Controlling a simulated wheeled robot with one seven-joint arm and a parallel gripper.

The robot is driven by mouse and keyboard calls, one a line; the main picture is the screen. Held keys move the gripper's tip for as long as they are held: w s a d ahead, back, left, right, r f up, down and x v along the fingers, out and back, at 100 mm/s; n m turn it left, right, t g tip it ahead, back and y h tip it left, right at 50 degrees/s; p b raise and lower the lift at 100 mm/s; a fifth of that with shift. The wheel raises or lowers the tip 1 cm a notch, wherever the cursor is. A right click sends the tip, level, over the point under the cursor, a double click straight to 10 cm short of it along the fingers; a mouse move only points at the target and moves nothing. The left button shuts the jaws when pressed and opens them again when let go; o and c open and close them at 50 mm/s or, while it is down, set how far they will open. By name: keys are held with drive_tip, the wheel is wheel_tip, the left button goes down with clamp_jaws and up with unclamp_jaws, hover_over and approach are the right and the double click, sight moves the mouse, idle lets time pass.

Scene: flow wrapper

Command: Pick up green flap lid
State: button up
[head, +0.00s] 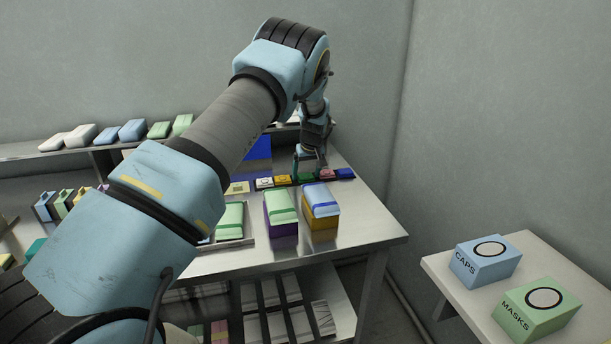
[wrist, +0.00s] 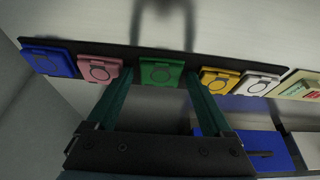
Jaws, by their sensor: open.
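The green flap lid (wrist: 161,72) is a small flat green piece with a round ring on top. It lies in a row of like lids on a dark strip, between a pink lid (wrist: 100,69) and a yellow lid (wrist: 219,81). My gripper (wrist: 160,77) is open and empty, with one fingertip on each side of the green lid in the wrist view. I cannot tell whether the fingers touch it. In the head view my gripper (head: 311,166) is over the row at the back of the table, partly hiding the green lid.
A blue lid (wrist: 48,61) and a white lid (wrist: 257,84) also lie in the row. On the table (head: 370,226), boxes with a green pack (head: 280,205) and a blue pack (head: 321,199) stand nearer the front. A side table holds CAPS (head: 478,268) and MASKS (head: 524,322) boxes.

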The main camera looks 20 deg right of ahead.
drive_tip(key=shift+c, duration=0.3)
drive_tip(key=c, duration=1)
drive_tip(key=shift+r, duration=0.1)
